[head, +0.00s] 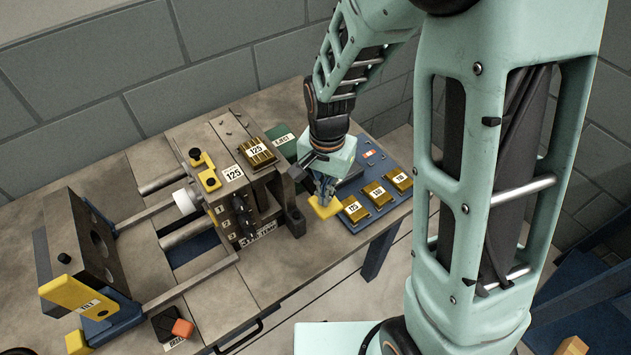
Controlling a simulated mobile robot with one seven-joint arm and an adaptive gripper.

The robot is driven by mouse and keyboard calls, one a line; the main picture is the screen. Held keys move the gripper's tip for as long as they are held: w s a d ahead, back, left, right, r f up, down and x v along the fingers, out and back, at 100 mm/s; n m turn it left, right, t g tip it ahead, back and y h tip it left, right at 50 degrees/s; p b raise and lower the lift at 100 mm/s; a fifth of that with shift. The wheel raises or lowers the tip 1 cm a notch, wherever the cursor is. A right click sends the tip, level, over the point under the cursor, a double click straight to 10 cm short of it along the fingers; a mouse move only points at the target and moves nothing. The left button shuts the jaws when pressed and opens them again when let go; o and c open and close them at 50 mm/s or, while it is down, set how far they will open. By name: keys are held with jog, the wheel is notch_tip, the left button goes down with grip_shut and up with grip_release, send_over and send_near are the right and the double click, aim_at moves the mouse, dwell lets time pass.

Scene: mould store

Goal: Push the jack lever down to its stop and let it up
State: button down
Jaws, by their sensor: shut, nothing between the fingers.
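A yellow paddle (323,209), which looks like the end of the jack lever, sticks out at the right of the dark mould block (238,215). The rest of the lever is hidden behind my gripper and the block's dark frame. My gripper (325,196) points down with its fingers shut and empty. Its fingertips are right at the paddle, over its upper edge; I cannot tell whether they touch it. How far down the lever stands is not clear from this view.
A blue tray (372,172) with several brass blocks lies just right of my gripper. A brass block labelled 123 (257,152) sits on top of the mould. Rails (165,222) and an upright plate (75,245) stand left. A black box with an orange top (182,328) is at the front edge.

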jog(key=shift+f, duration=0.5)
jog(key=shift+r, duration=0.1)
notch_tip(320, 180, up, 13)
jog(key=p, duration=1)
dwell(0.4)
jog(key=shift+w, duration=0.1)
dwell(0.3)
